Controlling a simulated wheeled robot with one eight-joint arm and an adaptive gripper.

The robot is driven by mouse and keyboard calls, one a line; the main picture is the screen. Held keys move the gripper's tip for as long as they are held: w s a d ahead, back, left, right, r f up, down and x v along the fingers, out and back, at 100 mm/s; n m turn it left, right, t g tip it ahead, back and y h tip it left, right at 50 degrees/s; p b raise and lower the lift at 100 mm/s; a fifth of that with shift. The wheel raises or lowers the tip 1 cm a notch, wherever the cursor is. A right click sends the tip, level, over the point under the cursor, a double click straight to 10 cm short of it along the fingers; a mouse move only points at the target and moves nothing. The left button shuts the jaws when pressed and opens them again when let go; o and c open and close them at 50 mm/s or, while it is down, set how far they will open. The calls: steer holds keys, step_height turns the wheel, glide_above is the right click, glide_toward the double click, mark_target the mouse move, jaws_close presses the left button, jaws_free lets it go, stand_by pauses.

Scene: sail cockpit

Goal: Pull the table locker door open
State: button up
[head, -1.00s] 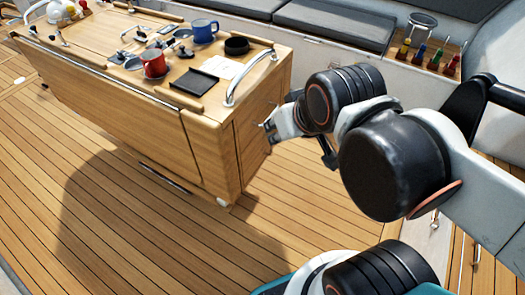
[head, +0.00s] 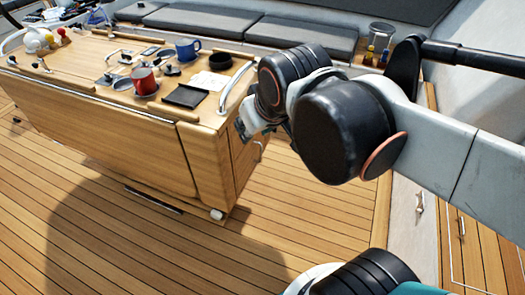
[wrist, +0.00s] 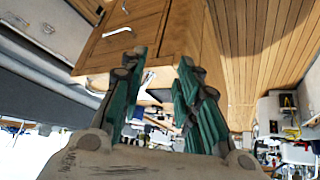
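The wooden table stands at left in the head view. Its locker door (head: 245,158) is on its right end face and looks closed, with a small light handle (head: 259,151) near its right side. My gripper (head: 242,129) is beside the upper part of that end face and partly hides it. In the wrist view, which is upside down, the teal fingers of my gripper (wrist: 158,62) are spread with nothing between them. The locker door (wrist: 140,28) and its handle (wrist: 118,32) show beyond and left of the fingertips, apart from them.
A red mug (head: 143,81), a blue mug (head: 187,49), a black tray (head: 186,95) and other small items stand on the tabletop. A metal rail (head: 235,88) rises at its right end. Cushioned benches (head: 300,37) line the back. The deck (head: 300,215) right of the table is clear.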

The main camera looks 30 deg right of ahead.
steer(key=w+d+r+h, duration=0.1)
steer(key=w+d+r, duration=0.4)
steer(key=w, duration=0.4)
steer(key=w+d+r+h, duration=0.2)
steer(key=w+d, duration=0.4)
steer(key=w, duration=0.2)
steer(key=w+d+f+n+g+y+p, duration=0.15)
steer(key=w+d+f, duration=0.25)
steer(key=f, duration=0.5)
steer(key=w+d+f+n+g+y, duration=0.2)
steer(key=w+d+f+n, duration=0.15)
steer(key=f, duration=0.65)
steer(key=n+y, duration=0.4)
steer(key=n, duration=0.1)
glide_toward(255, 155)
steer(key=f+b, duration=0.1)
steer(key=b, duration=0.1)
steer(key=a+f+b, duration=0.1)
steer(key=b, duration=0.1)
steer(key=shift+s+a+f+g+b, duration=0.25)
steer(key=shift+s+f+g+b, duration=0.1)
steer(key=shift+s, duration=0.05)
jaws_close()
